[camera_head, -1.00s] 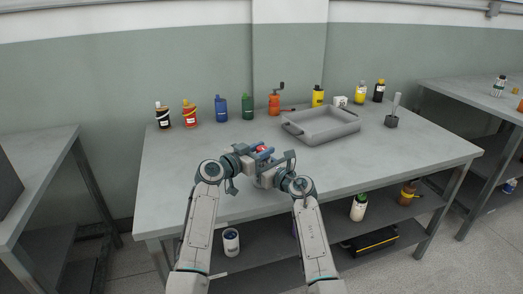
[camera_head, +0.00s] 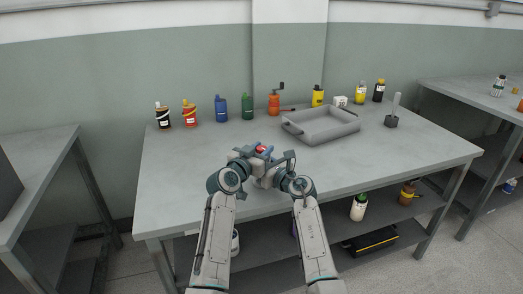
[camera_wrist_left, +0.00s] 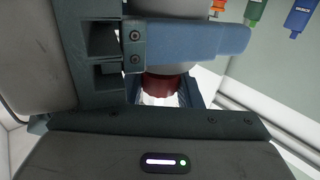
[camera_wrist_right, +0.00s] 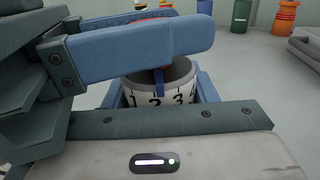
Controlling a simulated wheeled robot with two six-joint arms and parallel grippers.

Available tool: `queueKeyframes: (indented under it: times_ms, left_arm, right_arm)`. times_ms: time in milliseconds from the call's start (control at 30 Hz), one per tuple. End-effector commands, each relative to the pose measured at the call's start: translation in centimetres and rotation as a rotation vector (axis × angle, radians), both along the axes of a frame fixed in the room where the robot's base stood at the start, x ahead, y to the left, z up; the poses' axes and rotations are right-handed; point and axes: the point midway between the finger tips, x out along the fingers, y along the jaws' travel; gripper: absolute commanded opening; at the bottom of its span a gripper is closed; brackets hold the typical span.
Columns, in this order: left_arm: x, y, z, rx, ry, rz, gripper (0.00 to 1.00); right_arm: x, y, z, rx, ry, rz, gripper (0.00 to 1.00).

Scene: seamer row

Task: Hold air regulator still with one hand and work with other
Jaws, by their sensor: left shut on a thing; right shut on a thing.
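The air regulator (camera_head: 262,149) stands near the front middle of the table, mostly hidden by my grippers; a bit of red shows on it. In the right wrist view, its grey and white ring (camera_wrist_right: 160,88) carries black numbers and a blue mark. In the left wrist view, a dark red band (camera_wrist_left: 160,83) shows below a grey part. My left gripper (camera_head: 258,154) is shut on the regulator from the left. My right gripper (camera_head: 274,164) is shut on it from the right. The fingers hide the exact contact points.
A grey tray (camera_head: 348,136) lies right of the regulator. Several bottles, including a blue one (camera_head: 221,109) and a green one (camera_head: 248,107), line the back with an orange hand-cranked item (camera_head: 274,104). The table's left front is clear.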

Motion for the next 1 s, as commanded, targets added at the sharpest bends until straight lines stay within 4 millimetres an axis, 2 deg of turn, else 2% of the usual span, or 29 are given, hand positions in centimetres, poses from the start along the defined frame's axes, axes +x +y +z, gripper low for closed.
queueKeyframes:
  times_ms: [33,133,467,567,800,1000]
  left_arm:
    - [0.0,0.0,-0.3,0.003,0.004,0.0,0.33]
    - [0.0,0.0,-0.2,0.002,0.003,-0.001,0.53]
    - [0.0,0.0,0.2,0.001,0.0,-0.001,0.53]
    - [0.0,0.0,1.3,0.001,-0.002,-0.001,0.53]
    - [0.0,0.0,6.0,0.002,-0.003,0.0,0.53]
    - [0.0,0.0,8.9,0.001,0.0,-0.001,0.53]
  right_arm:
    - [0.0,0.1,0.1,0.002,-0.001,0.002,0.26]
    - [0.0,0.1,0.1,0.002,-0.001,0.002,0.26]
    - [0.0,0.0,0.1,0.001,-0.001,0.0,0.26]
    - [0.0,0.0,0.1,0.001,-0.001,0.0,0.26]
    - [0.0,0.0,0.0,0.0,0.0,0.0,0.26]
    - [0.0,0.0,0.0,0.0,0.0,0.0,0.26]
